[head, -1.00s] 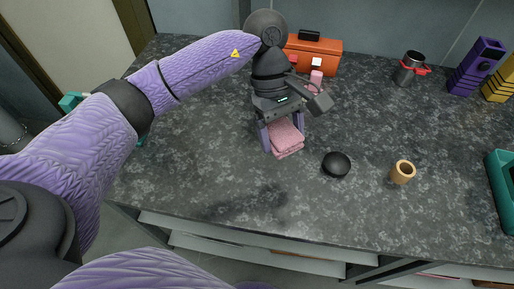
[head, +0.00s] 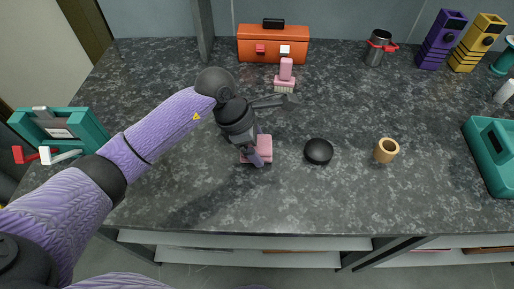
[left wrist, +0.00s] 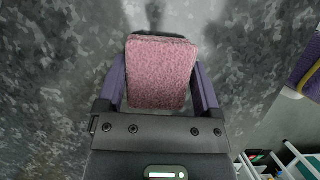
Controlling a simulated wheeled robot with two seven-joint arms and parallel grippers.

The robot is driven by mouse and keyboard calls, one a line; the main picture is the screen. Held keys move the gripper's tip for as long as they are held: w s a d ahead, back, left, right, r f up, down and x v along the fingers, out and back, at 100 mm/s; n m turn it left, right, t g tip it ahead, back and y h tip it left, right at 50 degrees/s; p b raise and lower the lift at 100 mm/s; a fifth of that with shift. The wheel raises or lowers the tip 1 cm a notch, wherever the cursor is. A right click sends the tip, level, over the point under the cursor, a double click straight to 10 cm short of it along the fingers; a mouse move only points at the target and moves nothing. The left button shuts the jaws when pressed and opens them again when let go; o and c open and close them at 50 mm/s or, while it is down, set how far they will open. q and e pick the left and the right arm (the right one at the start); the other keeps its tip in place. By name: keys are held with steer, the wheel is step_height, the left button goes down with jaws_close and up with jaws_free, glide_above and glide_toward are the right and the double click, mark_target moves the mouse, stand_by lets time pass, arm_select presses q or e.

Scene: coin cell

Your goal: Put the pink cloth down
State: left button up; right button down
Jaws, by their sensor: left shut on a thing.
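The pink cloth (head: 264,146) is a small folded block between the fingers of my left gripper (head: 254,152), over the dark stone countertop (head: 215,205). In the left wrist view the cloth (left wrist: 160,72) fills the space between the two purple fingers (left wrist: 160,90), which press its sides. The gripper is shut on it. I cannot tell whether the cloth touches the counter. My right gripper is not in view.
A black bowl (head: 318,151) and a tan cup (head: 386,150) stand right of the cloth. A pink-handled brush (head: 285,76) and an orange toolbox (head: 273,45) are behind it. A green tray (head: 488,150) is at the right. The counter's front middle is clear.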

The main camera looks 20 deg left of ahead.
arm_select(q)
steer(key=shift+f, duration=0.25)
steer(key=shift+f, duration=0.2)
steer(key=o, duration=1.2)
steer(key=shift+r, duration=0.3)
steer(key=p+v, duration=0.4)
steer(key=v, duration=0.8)
